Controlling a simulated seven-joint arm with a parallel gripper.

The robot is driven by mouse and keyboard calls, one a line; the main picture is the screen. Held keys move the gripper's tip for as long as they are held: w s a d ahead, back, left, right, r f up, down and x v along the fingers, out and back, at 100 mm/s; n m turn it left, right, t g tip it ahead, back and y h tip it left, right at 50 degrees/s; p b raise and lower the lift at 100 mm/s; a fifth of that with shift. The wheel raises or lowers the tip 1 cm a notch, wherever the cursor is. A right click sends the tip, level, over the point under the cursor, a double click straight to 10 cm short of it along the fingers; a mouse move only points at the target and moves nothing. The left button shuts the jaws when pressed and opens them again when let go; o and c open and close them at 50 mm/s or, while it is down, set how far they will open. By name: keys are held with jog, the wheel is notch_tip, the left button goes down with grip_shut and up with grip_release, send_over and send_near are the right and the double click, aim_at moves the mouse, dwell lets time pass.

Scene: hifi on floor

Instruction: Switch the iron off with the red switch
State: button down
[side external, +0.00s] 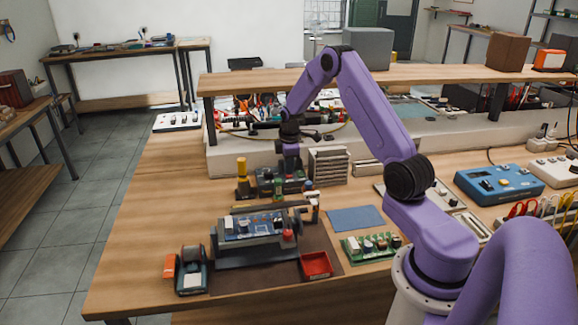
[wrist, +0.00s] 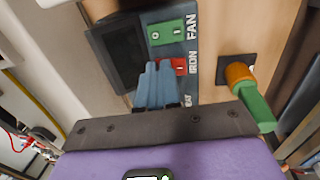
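The power station (side external: 283,182) is a dark box on the bench, below my gripper (side external: 290,160). In the wrist view its blue-grey panel (wrist: 152,16) carries a red switch (wrist: 180,67) beside the word IRON and a green switch (wrist: 167,32) beside FAN. My gripper (wrist: 158,66) has its two blue fingers together with nothing between them. The fingertips overlap the left part of the red switch and hide it; only its right end, marked with a line, shows. I cannot tell whether the fingertips touch it or which way it is rocked.
An orange and green handle (wrist: 246,92) stands close on the right of the panel in the wrist view. A dark screen (wrist: 121,52) is on the panel's left. A circuit board holder (side external: 255,232) and a red tray (side external: 316,266) lie nearer. A shelf (side external: 430,73) runs above the back.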

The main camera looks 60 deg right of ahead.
jog(key=shift+s+a+f, duration=0.2)
jog(key=shift+f, duration=0.05)
jog(key=shift+s+a, duration=0.55)
jog(key=shift+r, duration=0.1)
jog(key=shift+r, duration=0.5)
notch_tip(320, 180, up, 13)
jog(key=s+a, duration=0.1)
jog(key=shift+a, duration=0.1)
